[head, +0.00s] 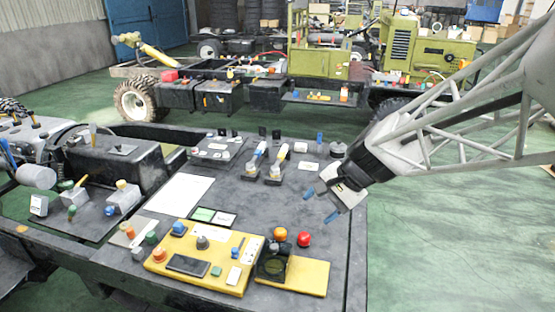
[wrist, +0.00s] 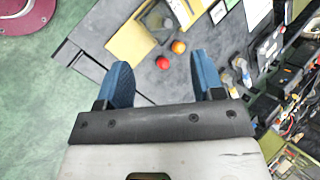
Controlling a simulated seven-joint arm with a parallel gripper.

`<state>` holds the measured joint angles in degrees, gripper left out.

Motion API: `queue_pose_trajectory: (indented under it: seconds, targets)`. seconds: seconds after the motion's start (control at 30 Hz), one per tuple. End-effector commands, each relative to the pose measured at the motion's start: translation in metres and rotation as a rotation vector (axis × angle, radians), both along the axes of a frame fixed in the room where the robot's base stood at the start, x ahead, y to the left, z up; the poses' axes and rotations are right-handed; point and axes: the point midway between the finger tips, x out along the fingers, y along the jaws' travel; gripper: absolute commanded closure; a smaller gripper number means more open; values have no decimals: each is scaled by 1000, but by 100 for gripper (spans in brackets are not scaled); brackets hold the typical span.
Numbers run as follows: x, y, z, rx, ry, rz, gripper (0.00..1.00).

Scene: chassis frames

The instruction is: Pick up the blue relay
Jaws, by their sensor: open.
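Another small blue piece (head: 320,137) stands upright near the back right of the dark table. I cannot tell for certain which is the relay. My gripper (head: 320,205) is open and empty, raised over the right edge of the table, well to the right of the blue block. In the wrist view its blue fingers (wrist: 162,74) are spread apart, with no blue block clearly visible between them.
An orange ball (head: 280,234) and a red ball (head: 304,239) lie just behind the yellow panel, near my gripper. A black box (head: 272,265) stands on the panel's right part. A white sheet (head: 180,195) lies flat to the left. Green floor is open at right.

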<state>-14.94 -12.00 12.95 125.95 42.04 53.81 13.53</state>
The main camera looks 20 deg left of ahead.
Motion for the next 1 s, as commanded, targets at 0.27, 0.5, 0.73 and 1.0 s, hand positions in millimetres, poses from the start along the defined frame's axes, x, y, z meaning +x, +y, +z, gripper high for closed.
queue_pose_trajectory:
  seconds: [0.27, 0.5, 0.73, 1.0]
  targets:
    - [42, 77, -28, 122, 145, -96, 38]
    - [73, 144, -58, 215, 275, -187, 38]
    - [96, 209, -93, 289, 405, -279, 38]
    - [116, 284, -144, 361, 560, -395, 38]
